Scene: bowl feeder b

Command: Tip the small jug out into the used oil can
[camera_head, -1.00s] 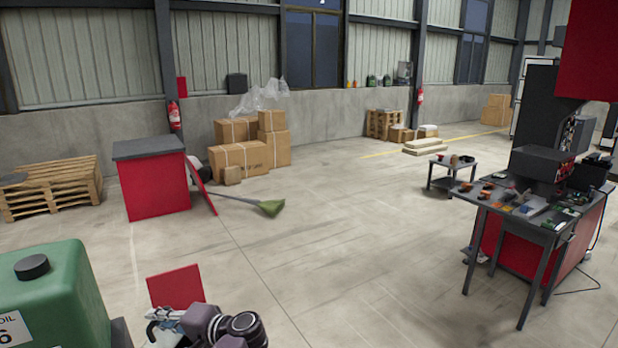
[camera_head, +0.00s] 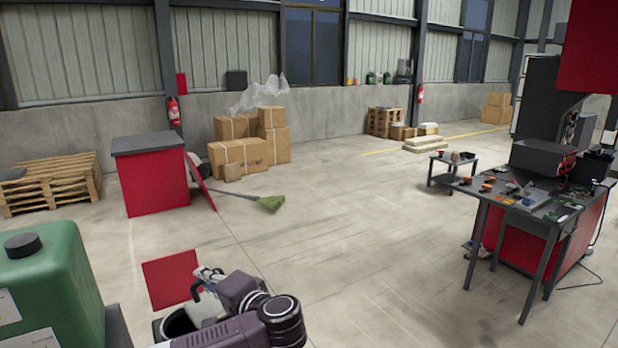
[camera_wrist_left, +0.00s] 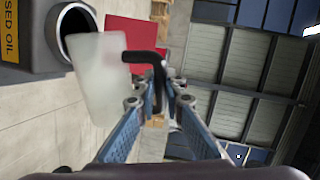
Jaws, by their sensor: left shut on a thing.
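The small jug (camera_wrist_left: 97,85) is whitish and translucent with a black handle (camera_wrist_left: 150,58). My left gripper (camera_wrist_left: 158,88) is shut on that handle; in the head view it (camera_head: 208,284) shows low, left of centre. The wrist view is rolled sideways, and the jug appears tipped well over, close to the round mouth of the used oil can (camera_wrist_left: 38,45). In the head view the can's dark open mouth (camera_head: 180,322) is at the bottom, beside the jug. I cannot see any liquid or whether the jug touches the rim. My right gripper is not in view.
A green oil tank (camera_head: 45,280) stands at the lower left. A red square panel (camera_head: 171,279) is just behind the can's mouth. A red cabinet (camera_head: 152,180), a broom (camera_head: 270,203) and a workbench (camera_head: 535,210) stand farther off, with clear floor between.

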